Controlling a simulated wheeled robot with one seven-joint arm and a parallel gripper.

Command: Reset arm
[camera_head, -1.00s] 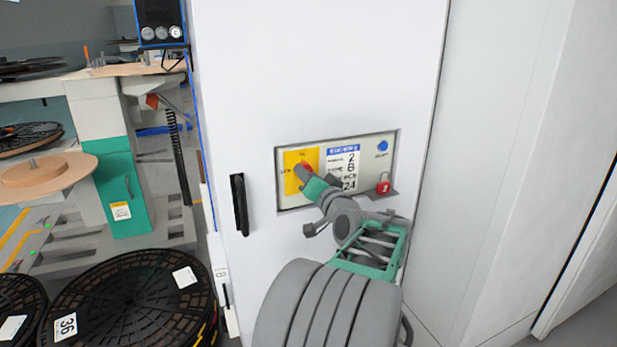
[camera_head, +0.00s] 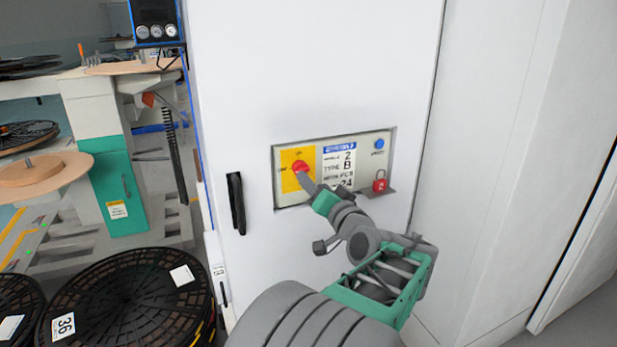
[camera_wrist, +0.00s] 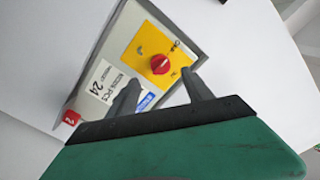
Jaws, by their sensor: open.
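My gripper (camera_head: 306,182) is at the control panel (camera_head: 364,146) on the white cabinet door, just below the red rotary switch (camera_head: 300,167) on its yellow plate (camera_head: 287,182). In the wrist view the gripper (camera_wrist: 163,88) is open. The red switch knob (camera_wrist: 159,64) lies beyond the fingertips, apart from them, with nothing between the fingers. My arm hides the lower part of the panel label.
A black door handle (camera_head: 236,203) stands out left of the panel. Black reels (camera_head: 130,300) lie on the floor at the lower left. A teal and white machine (camera_head: 120,180) stands behind them. The white cabinet face (camera_head: 310,70) above the panel is clear.

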